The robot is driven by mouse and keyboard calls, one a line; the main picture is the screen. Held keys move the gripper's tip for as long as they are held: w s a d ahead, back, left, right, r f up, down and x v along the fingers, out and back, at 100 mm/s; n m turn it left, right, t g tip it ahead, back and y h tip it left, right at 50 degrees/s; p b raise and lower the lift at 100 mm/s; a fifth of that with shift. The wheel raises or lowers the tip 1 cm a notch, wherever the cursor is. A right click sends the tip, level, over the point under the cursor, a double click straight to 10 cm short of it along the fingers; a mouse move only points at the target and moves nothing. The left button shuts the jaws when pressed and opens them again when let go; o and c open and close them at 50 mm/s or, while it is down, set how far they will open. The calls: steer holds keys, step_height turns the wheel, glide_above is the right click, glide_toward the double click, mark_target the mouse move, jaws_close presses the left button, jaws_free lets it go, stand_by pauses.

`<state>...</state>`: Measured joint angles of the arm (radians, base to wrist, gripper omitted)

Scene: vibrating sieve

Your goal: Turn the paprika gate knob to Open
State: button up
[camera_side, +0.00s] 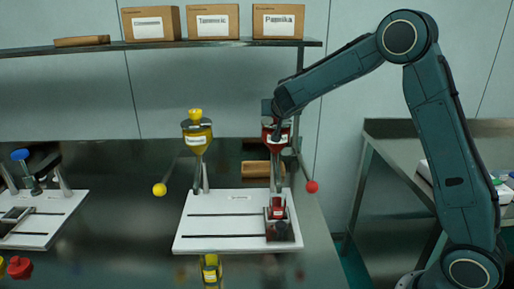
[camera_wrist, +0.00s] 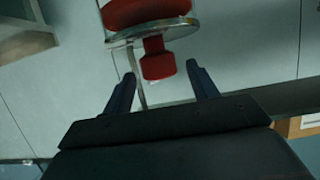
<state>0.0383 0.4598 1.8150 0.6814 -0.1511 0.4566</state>
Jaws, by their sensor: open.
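The paprika hopper (camera_side: 284,140) is red with a white label and stands at the right end of the white base plate (camera_side: 225,201). A rod with a red ball knob (camera_side: 311,187) slants down to its right. My gripper (camera_side: 275,132) is at the top of this hopper. In the wrist view my open gripper (camera_wrist: 160,72) has one finger on each side of a stubby red piece (camera_wrist: 157,62), with gaps showing. This piece joins a metal ring (camera_wrist: 180,30) on the red hopper body (camera_wrist: 140,10). I cannot tell which part is the gate knob or read any Open mark.
A yellow hopper (camera_side: 197,140) with a yellow ball knob (camera_side: 159,189) stands to the left. A labelled red container (camera_side: 277,207) sits on the plate's right end. A yellow jar (camera_side: 210,268) stands in front. Labelled boxes (camera_side: 278,21) line the shelf (camera_side: 230,43) above.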

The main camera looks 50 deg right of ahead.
steer(key=shift+x, duration=1.05)
steer(key=c, duration=1)
steer(key=shift+s+n+t+y, duration=0.1)
steer(key=shift+n+t+y, duration=0.2)
steer(key=shift+n+y, duration=0.2)
steer(key=shift+n+t+y, duration=1.2)
steer(key=shift+n+y, duration=0.9)
steer(key=shift+n+t+y, duration=0.4)
steer(key=shift+n+y, duration=1.2)
steer(key=shift+y, duration=0.2)
steer(key=shift+f+n+y, duration=0.1)
steer(key=shift+n+y, duration=0.3)
steer(key=shift+y, duration=0.1)
